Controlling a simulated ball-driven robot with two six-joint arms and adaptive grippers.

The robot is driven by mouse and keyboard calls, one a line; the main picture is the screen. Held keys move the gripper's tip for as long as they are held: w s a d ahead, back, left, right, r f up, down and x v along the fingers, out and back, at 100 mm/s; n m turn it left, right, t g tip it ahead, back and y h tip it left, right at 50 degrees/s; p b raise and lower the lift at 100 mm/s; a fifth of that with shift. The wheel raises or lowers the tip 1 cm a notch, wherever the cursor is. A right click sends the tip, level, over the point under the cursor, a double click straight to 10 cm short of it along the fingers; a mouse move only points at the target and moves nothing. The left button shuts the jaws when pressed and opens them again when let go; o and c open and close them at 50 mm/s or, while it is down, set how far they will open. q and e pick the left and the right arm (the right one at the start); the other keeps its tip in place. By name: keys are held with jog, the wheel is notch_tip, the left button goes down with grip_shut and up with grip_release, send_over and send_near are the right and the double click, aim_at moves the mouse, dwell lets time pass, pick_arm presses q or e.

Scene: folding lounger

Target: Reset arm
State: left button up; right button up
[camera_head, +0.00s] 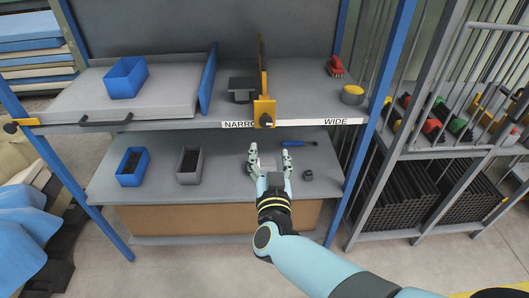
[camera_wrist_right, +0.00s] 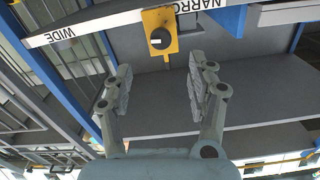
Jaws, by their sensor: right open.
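My right gripper (camera_head: 270,164) is open in front of the lower shelf of a blue-framed rack in the head view. Its light blue arm comes in from the lower right. In the right wrist view, my right gripper (camera_wrist_right: 160,85) shows two grey fingers spread apart with nothing between them. Beyond the fingers is a yellow bracket with a dark knob (camera_wrist_right: 161,38) on the upper shelf's front edge. The same yellow bracket (camera_head: 264,110) stands above the gripper in the head view, between the NARROW and WIDE labels. My left gripper is not in view.
The lower shelf (camera_head: 225,150) holds a blue bin (camera_head: 132,166), a grey bin (camera_head: 189,166), a blue-handled tool (camera_head: 299,143) and a small dark part (camera_head: 308,175). The upper shelf holds a blue bin (camera_head: 126,77), a red brush (camera_head: 334,66) and a yellow-topped round item (camera_head: 352,94).

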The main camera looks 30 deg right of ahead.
jog(key=s+f+n+g+y+b, duration=0.2)
jog(key=s+f+n+b, duration=0.15)
jog(key=s+f, duration=0.6)
jog(key=s+f+n+g+y+b, duration=0.1)
jog(key=s+f+n+y+b, duration=0.25)
jog(key=f, duration=1.05)
jog(key=s+f+n+g+y+b, duration=0.1)
jog(key=s+f+g+y+b, duration=0.1)
jog(key=s+f+b, duration=0.75)
jog(key=s+f+g, duration=0.4)
jog(key=s+f, duration=0.4)
jog(key=s, duration=0.3)
jog(key=s+d+f+g+y, duration=0.1)
jog(key=s+f+g, duration=0.4)
jog(key=s+f, duration=0.3)
jog(key=s, duration=0.3)
jog(key=shift+s+d+p, duration=0.2)
jog(key=shift+p, duration=0.1)
